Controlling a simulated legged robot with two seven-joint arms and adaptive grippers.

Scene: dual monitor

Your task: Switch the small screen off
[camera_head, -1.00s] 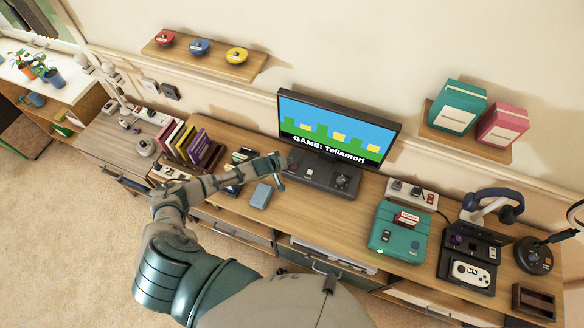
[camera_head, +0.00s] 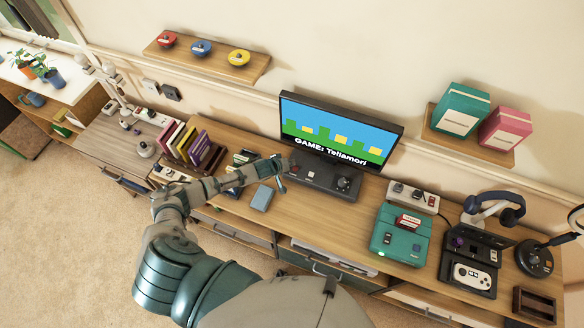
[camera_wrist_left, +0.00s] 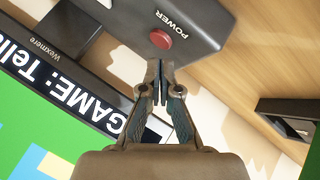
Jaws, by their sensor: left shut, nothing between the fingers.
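The screen (camera_head: 338,125) stands lit on the desk and shows a game scene with the words "GAME: Tellamori". A dark control base (camera_head: 325,178) sits at its foot. In the left wrist view, the screen (camera_wrist_left: 40,120) is at the left, and the base (camera_wrist_left: 195,15) at the top carries a round red button (camera_wrist_left: 161,39) marked "POWER". My left gripper (camera_wrist_left: 154,64) is shut and empty, its tips just below the red button in the picture. I cannot tell whether they touch it. In the head view the left gripper (camera_head: 281,172) is at the base's left end. My right gripper is not seen.
A teal console (camera_head: 400,235) and a dark device with a white controller (camera_head: 474,274) stand to the right. A small blue box (camera_head: 262,198) lies below the gripper. Books (camera_head: 190,145) stand left. Bare desk shows in front of the base (camera_head: 310,215).

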